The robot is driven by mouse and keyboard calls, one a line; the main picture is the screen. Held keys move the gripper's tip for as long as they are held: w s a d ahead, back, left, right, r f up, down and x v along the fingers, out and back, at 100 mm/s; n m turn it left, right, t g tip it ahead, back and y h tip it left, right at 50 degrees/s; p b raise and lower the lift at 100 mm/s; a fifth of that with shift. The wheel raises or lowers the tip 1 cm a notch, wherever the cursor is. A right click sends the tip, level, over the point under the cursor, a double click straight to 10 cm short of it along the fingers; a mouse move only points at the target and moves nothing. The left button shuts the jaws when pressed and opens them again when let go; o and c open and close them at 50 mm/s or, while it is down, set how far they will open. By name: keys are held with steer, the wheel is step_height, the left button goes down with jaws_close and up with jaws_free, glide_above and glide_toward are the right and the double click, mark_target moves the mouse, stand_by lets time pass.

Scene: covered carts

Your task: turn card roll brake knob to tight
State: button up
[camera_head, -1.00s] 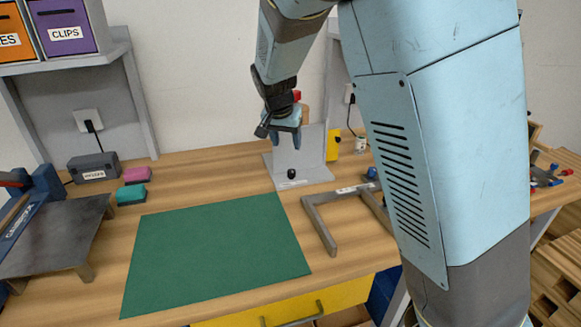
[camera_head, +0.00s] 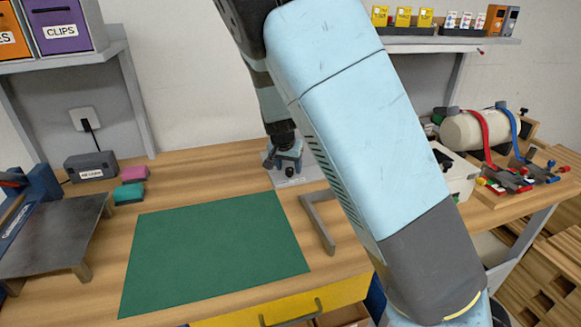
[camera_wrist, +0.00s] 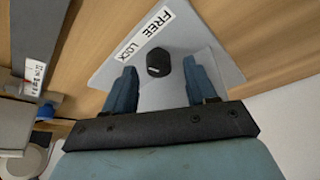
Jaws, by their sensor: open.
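A black faceted knob (camera_wrist: 158,63) stands on a light grey plate (camera_wrist: 222,58) with a white label reading FREE and LOCK (camera_wrist: 146,32). In the head view the knob (camera_head: 290,171) shows small and dark at the plate's front. My gripper (camera_wrist: 159,68) is open, with one blue finger on each side of the knob and gaps visible between. In the head view my gripper (camera_head: 287,160) points down over the plate.
A cream roll (camera_head: 465,132) with red and blue straps sits at the right. The wall is behind the plate.

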steer(key=shift+w+f, duration=0.15)
steer(key=shift+f, duration=0.2)
jaws_close()
stand_by(0.4)
